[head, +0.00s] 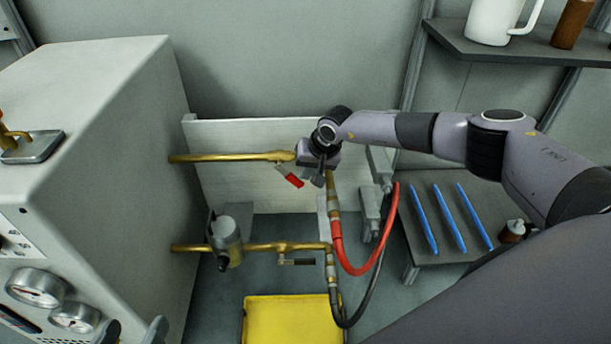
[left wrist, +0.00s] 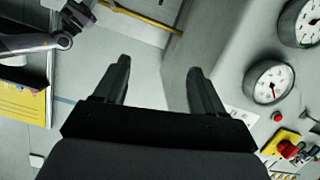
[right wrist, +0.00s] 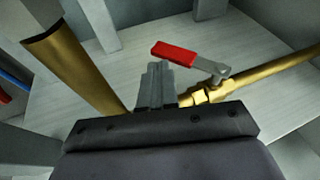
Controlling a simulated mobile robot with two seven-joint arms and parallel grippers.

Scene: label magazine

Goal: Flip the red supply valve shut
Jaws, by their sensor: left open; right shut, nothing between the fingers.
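The red supply valve handle (head: 292,180) sits on the upper brass pipe (head: 230,157) in the head view. In the right wrist view the red grip (right wrist: 173,51) is on a grey lever that slants up and left from the brass valve body (right wrist: 210,95). My right gripper (head: 318,178) is shut and empty beside the handle; its fingertips (right wrist: 157,68) appear just below the red grip in the right wrist view. I cannot tell whether they touch it. My left gripper (left wrist: 158,75) is open and empty; its fingertips show at the bottom left of the head view (head: 132,331).
A large grey cabinet (head: 90,120) with gauges (head: 38,287) stands left. A grey cylinder (head: 227,240) and a black-handled valve (head: 297,261) are on the lower pipe. Red (head: 350,268) and black hoses hang at centre. A yellow bin (head: 290,320) stands below. Blue sticks (head: 447,218) lie right.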

